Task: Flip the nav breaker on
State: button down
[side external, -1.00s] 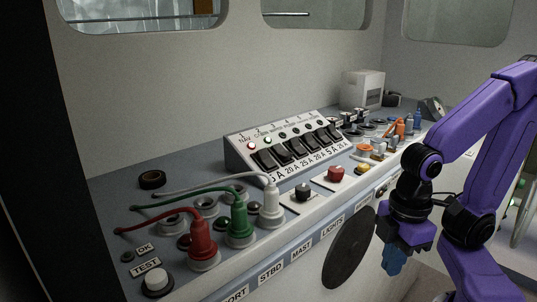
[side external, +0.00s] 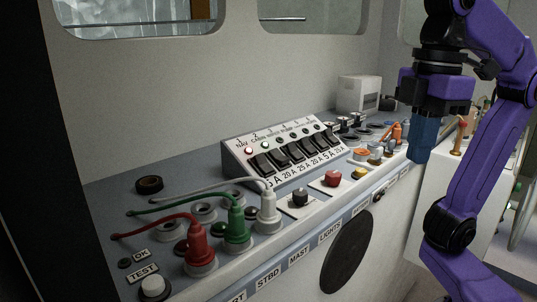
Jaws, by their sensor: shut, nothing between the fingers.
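The breaker panel (side external: 230,157) is a sloped white box on the grey console, with a row of black rocker switches. The nav breaker (side external: 262,163) is the leftmost rocker, under the NAV label. I cannot tell the rocker's exact tilt. My gripper (side external: 421,150) points down with blue fingers shut and empty. It is at the right, well apart from the panel, above the console's right front edge.
Red (side external: 199,246), green (side external: 236,226) and white (side external: 267,208) cabled plugs stand in front-left of the panel. A black knob (side external: 300,196), a red knob (side external: 333,179) and small coloured connectors line the front edge. A white box (side external: 358,94) stands behind.

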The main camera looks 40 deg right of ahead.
aim_at(261, 158)
jog(key=w+r+n+t, duration=0.1)
jog(key=w+n+t, duration=0.4)
jog(key=w+t, duration=1.05)
jog(key=w+a+f+g, duration=0.1)
jog(key=w+f+g, duration=0.3)
jog(key=shift+w+f, duration=0.15)
jog(key=shift+f, duration=0.05)
jog(key=shift+g, duration=0.25)
jog(key=x, duration=1.4)
jog(key=shift+d, duration=0.2)
